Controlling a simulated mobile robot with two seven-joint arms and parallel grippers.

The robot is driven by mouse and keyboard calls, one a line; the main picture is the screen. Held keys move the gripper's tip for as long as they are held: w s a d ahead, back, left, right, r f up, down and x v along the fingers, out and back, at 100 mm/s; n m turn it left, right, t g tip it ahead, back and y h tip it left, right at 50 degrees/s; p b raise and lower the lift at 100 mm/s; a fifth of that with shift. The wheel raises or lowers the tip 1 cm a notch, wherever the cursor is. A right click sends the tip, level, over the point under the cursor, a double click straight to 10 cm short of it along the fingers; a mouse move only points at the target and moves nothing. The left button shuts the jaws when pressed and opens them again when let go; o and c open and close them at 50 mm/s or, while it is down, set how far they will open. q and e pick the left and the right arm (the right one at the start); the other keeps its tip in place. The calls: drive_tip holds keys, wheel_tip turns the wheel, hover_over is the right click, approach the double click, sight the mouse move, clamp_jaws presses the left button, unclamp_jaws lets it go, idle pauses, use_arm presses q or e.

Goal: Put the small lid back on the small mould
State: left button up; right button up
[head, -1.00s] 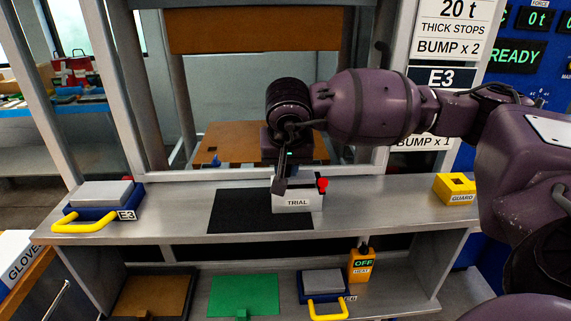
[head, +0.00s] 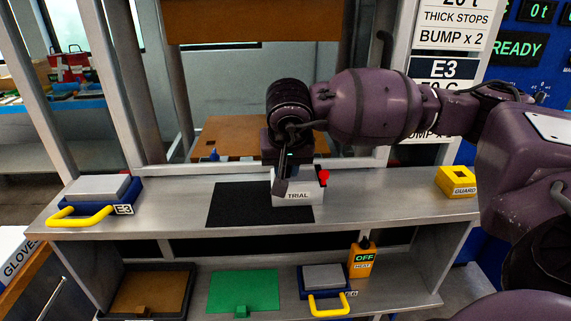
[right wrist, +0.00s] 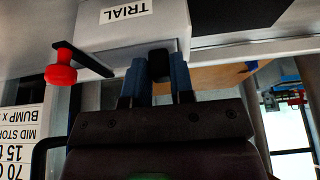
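The small mould (head: 308,188) is a pale grey box labelled TRIAL, on the bench top right of a black mat. It also shows upside down in the right wrist view (right wrist: 180,22). My right gripper (head: 281,190) is at its top left part. In the right wrist view, the blue fingertips of that gripper (right wrist: 158,75) sit close on either side of a black block (right wrist: 159,64), which looks like the small lid's handle. The lid's plate is mostly hidden, and I cannot tell how it sits on the mould. My left gripper is out of view.
A red knob (head: 323,176) on a dark arm stands out beside the mould. The black mat (head: 245,204) is bare. A blue E3 mould (head: 125,194) stands left and a yellow GUARD block (head: 456,181) right. The lower shelf holds a green mat (head: 243,287) and an orange HEAT switch (head: 361,262).

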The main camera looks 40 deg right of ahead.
drive_tip(key=o, duration=0.5)
drive_tip(key=v, duration=1.1)
drive_tip(key=shift+f, duration=0.1)
